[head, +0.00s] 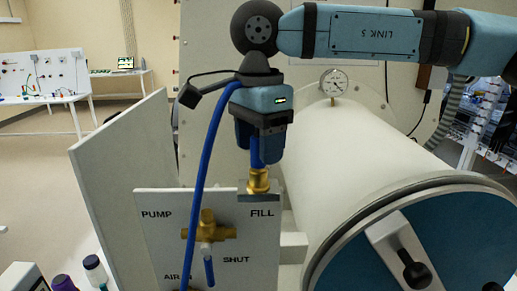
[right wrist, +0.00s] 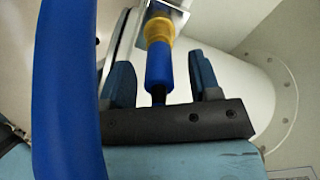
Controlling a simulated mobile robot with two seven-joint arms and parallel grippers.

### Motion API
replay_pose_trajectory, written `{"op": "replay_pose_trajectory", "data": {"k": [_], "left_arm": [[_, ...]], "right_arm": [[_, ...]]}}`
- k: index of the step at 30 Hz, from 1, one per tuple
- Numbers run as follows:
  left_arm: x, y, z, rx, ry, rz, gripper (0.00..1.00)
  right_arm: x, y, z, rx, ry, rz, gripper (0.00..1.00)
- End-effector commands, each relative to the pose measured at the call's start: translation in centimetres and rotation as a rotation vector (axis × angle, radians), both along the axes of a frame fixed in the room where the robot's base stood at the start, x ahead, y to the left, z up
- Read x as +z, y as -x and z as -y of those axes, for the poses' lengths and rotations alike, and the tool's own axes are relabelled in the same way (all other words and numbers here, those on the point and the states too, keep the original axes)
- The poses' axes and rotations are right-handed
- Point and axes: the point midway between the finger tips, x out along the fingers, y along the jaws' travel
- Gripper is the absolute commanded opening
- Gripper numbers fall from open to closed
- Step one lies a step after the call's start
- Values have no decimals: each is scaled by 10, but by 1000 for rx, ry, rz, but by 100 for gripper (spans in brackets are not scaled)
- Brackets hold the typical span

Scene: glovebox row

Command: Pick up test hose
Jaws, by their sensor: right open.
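The test hose is blue. One length of it (head: 207,145) rises from the AIR IN end of the panel and passes up beside my right gripper. A blue end piece (right wrist: 159,66) stands upright in a brass fitting (head: 258,181) at the FILL label. My right gripper (head: 260,155) points down over this end, its two fingers open on either side of it, with gaps showing in the right wrist view. A close blue length (right wrist: 65,90) fills the left of that view. How the two blue lengths join is hidden behind my gripper. My left gripper is not in view.
The white panel (head: 160,240) carries a brass valve (head: 207,231) with a blue handle, labelled PUMP and SHUT. A large white cylinder (head: 345,165) with a blue round door (head: 365,260) stands right. A gauge (head: 333,82) sits on top. Bottles (head: 95,268) stand at lower left.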

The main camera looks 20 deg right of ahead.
Motion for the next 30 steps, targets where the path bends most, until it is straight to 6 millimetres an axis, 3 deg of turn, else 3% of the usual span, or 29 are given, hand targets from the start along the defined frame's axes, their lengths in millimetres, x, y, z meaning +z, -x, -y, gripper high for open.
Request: {"op": "replay_pose_trajectory", "data": {"k": [5, 13, 23, 30], "left_arm": [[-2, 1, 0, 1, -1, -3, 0], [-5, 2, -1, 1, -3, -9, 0], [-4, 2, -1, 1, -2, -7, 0], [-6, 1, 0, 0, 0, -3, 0]], "right_arm": [[0, 0, 0, 0, 0, 1, 57], [0, 0, 0, 1, 0, 0, 0], [3, 0, 0, 0, -2, 2, 0], [29, 0, -1, 0, -3, 4, 0]]}}
